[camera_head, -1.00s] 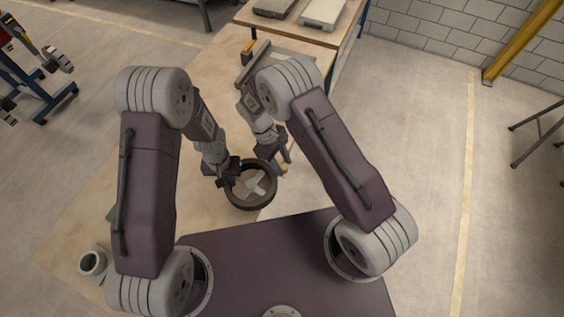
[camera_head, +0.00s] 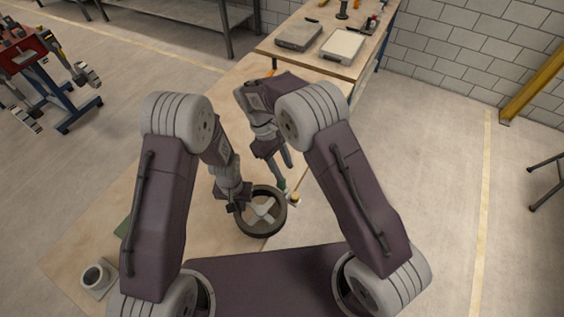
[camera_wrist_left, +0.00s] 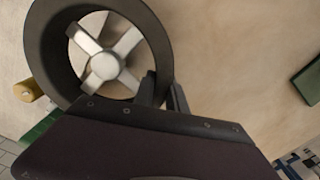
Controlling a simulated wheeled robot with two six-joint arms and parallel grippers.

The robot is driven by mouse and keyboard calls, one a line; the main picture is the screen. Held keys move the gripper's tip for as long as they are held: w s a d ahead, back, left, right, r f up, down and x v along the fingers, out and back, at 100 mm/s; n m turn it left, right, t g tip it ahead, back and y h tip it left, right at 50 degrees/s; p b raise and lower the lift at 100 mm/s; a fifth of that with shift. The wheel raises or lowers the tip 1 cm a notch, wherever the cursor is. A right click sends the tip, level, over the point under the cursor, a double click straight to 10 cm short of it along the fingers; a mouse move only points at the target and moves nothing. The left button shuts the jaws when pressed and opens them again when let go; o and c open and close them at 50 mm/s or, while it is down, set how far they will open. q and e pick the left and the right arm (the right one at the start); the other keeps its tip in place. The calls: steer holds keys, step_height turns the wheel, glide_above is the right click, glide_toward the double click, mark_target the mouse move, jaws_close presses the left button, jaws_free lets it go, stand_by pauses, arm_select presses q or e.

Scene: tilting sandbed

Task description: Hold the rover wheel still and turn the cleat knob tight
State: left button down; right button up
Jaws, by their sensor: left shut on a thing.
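The rover wheel (camera_head: 283,215) is a dark ring with pale spokes, at the bench's right edge in the head view. It also shows at the upper left of the left wrist view (camera_wrist_left: 153,32). My left gripper (camera_head: 239,206) is shut on the wheel's rim; its fingers (camera_wrist_left: 162,92) meet the rim in the left wrist view. The yellow cleat knob (camera_head: 295,197) sits beside the wheel, by a green part, and also shows in the left wrist view (camera_wrist_left: 28,90). My right gripper (camera_head: 285,171) is above the knob, fingers spread, empty and apart from it.
The wooden bench (camera_head: 170,205) is mostly clear left of the wheel. A pale round fitting (camera_head: 96,278) stands at its near left corner. A farther table (camera_head: 370,62) holds two flat grey trays. A red and blue stand (camera_head: 55,85) is at the far left.

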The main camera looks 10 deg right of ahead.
arm_select(q)
steer(key=c, duration=1.3)
jaws_free()
step_height(320, 180, up, 14)
steer(key=w+a, duration=0.2)
arm_select(e)
steer(key=s+d+r+m+y, duration=0.1)
steer(key=d+r+m, duration=0.2)
steer(key=d+r, duration=0.55)
arm_select(q)
steer(key=shift+s+a+r+n+t, duration=0.2)
steer(key=shift+s+a+r+n, duration=0.3)
steer(key=shift+s+a, duration=0.9)
steer(key=shift+s+a+r+n+t, duration=0.3)
steer(key=shift+s+a+r, duration=0.4)
steer(key=shift+s, duration=1.3)
steer(key=shift+s+a+r+n+t, duration=0.1)
steer(key=shift+s+a+r+n, duration=0.4)
steer(key=shift+s+a, duration=0.9)
arm_select(e)
steer(key=s+d+f+m+t+y, duration=0.1)
steer(key=s+d+f+m+t, duration=0.1)
steer(key=s, duration=0.3)
steer(key=s+d+f+m+t+y, duration=0.1)
steer(key=s+f+m+t, duration=0.1)
steer(key=s, duration=0.4)
steer(key=shift+s+d+f+m, duration=0.3)
steer(key=shift+d+f+m, duration=0.15)
steer(key=shift+m, duration=0.95)
